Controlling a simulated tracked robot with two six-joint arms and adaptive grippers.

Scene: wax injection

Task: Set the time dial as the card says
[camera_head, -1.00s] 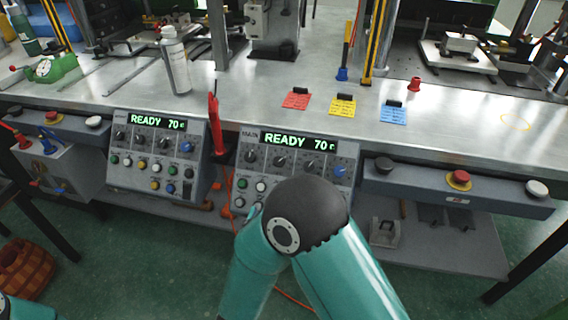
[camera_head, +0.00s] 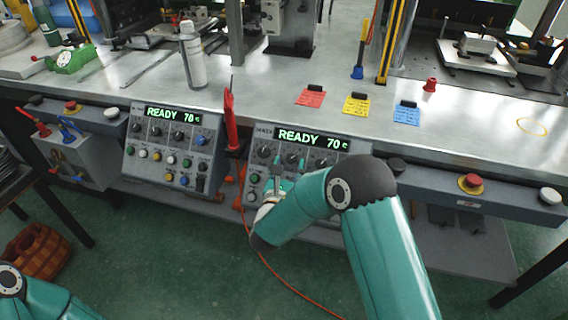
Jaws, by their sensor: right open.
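The main control panel (camera_head: 257,171), with a lit display (camera_head: 312,139) reading READY 70 c, stands at the table's front edge. It has a row of dark dials, including one at its left (camera_head: 264,152); their labels are too small to read. My right gripper (camera_head: 291,163) is open in front of this row, fingers toward the panel; contact with a dial cannot be told. My right arm hides the panel's lower right. A red card (camera_head: 311,97), a yellow card (camera_head: 356,104) and a blue card (camera_head: 406,115) lie on the table, writing unreadable. My left gripper is out of view.
A second panel (camera_head: 170,150), also reading READY 70, stands to the left. A red upright tool (camera_head: 230,120) stands between the panels. A red stop button (camera_head: 471,182) is on the bar at right. A white bottle (camera_head: 193,55) stands on the table.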

